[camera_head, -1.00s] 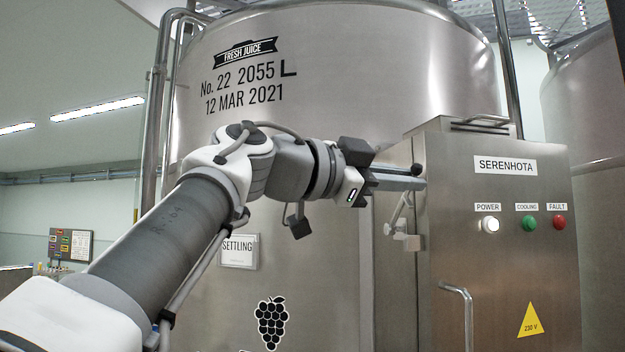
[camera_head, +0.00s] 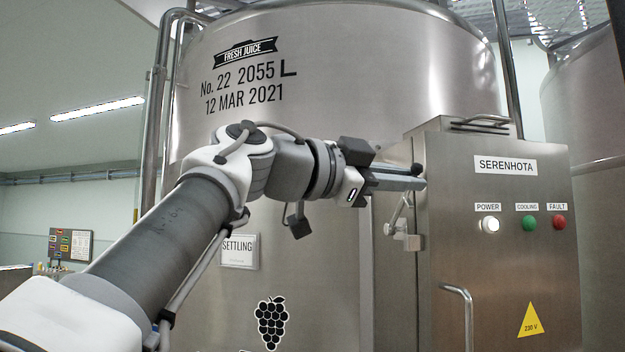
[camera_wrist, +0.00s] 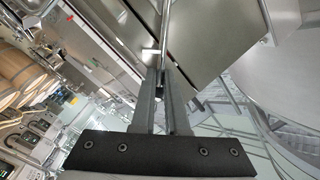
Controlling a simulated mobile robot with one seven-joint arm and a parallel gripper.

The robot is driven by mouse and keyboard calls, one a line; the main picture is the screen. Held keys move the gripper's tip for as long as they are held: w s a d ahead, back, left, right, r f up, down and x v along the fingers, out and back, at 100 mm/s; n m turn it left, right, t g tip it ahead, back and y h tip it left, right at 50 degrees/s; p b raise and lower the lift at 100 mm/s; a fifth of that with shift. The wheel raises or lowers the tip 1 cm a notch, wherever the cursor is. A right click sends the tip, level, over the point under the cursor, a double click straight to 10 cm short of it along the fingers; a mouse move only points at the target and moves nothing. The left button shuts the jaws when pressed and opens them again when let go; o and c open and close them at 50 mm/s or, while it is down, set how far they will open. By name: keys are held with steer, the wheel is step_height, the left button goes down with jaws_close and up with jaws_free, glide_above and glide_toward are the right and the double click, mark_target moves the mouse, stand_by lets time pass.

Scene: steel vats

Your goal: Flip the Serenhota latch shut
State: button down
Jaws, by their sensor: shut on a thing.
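The Serenhota cabinet (camera_head: 505,250) is a steel box with a SERENHOTA label, at the right in the head view. Its latch (camera_head: 400,232) is a small light metal bracket with a slanting lever on the cabinet's left side. A black round knob (camera_head: 417,169) shows just above my fingertips.
A large steel vat (camera_head: 330,80) stands behind my arm and the cabinet. A bent handle (camera_head: 467,310) sticks out from the cabinet front, below my gripper. Power, cooling and fault lamps (camera_head: 530,223) sit on the front. Free air lies in front of the cabinet.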

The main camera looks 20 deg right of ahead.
steer(key=shift+s+f, duration=0.1)
steer(key=f+m+b, duration=0.1)
steer(key=b, duration=0.1)
steer(key=s+f+m+b, duration=0.1)
steer(key=b, duration=0.1)
steer(key=shift+h+b, duration=0.35)
steer(key=shift+h, duration=0.05)
steer(key=f+m+b, duration=0.1)
steer(key=m+b, duration=0.1)
steer(key=b, duration=0.1)
steer(key=s+f+m+h+b, duration=0.1)
steer(key=f+m+b, duration=0.1)
steer(key=m+b, duration=0.1)
steer(key=f+m+g+b, duration=0.1)
steer(key=f+m+b, duration=0.1)
steer(key=b, duration=0.2)
steer(key=shift+s+f+m+h, duration=0.15)
steer(key=shift+s+m+h, duration=0.2)
steer(key=shift+m+h, duration=0.05)
steer(key=c, duration=0.9)
jaws_free()
steer(key=shift+a, duration=0.1)
steer(key=v, duration=1.7)
steer(key=shift+a+b, duration=0.2)
steer(key=shift+b, duration=0.1)
